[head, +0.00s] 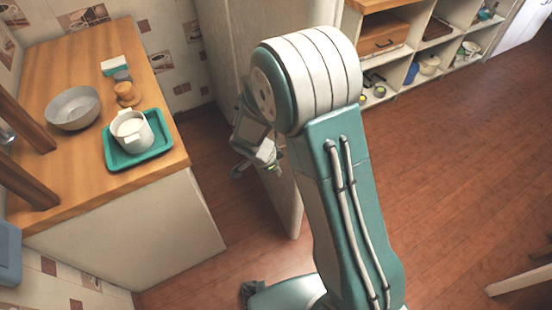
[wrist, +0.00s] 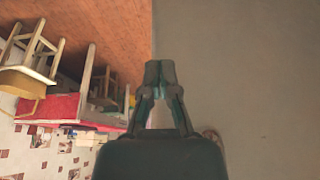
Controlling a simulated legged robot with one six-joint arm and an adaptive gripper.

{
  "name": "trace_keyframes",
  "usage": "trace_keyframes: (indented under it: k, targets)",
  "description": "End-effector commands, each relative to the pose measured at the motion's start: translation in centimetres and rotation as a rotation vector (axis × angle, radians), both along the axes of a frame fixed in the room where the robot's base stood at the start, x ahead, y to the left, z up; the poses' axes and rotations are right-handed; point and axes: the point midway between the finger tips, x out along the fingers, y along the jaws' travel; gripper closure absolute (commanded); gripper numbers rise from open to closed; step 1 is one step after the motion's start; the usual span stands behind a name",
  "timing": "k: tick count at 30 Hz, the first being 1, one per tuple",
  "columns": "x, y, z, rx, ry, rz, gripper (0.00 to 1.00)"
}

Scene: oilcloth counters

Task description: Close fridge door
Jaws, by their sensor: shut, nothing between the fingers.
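The fridge door (head: 285,205) is a tall, pale cream panel standing out into the room behind my arm in the head view. Much of it is hidden by my arm, so I cannot tell how far open it is. In the wrist view the door (wrist: 255,80) fills the right side as a plain greyish surface, with its straight edge near the middle.
A wooden counter (head: 70,208) on the left holds a grey bowl (head: 73,108) and a green tray (head: 168,148) with a white pot (head: 132,130). Open shelves (head: 425,55) stand at the back right. The brown floor (head: 460,160) on the right is mostly clear.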

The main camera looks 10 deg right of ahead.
Motion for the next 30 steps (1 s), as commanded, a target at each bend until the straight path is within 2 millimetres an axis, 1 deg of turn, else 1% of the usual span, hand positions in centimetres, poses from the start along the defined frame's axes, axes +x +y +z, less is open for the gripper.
trace_keyframes:
  k: [1, 2, 3, 6, 10, 13, 24, 30]
  targets:
    - [0.0, -0.4, -1.0, -0.001, 0.003, 0.000, 1.00]
    - [0.0, -0.6, -1.5, 0.000, 0.005, -0.002, 1.00]
    - [0.3, -1.4, -1.3, 0.002, 0.000, -0.005, 1.00]
    - [0.6, -3.1, -1.2, 0.004, -0.001, -0.004, 1.00]
    - [0.9, -4.4, -1.2, 0.006, 0.000, -0.003, 1.00]
    - [1.0, -4.8, -1.2, 0.006, 0.000, -0.001, 1.00]
    - [1.0, -4.5, -1.1, 0.002, 0.000, 0.002, 1.00]
    - [1.0, -5.6, -1.1, 0.006, 0.000, 0.023, 1.00]
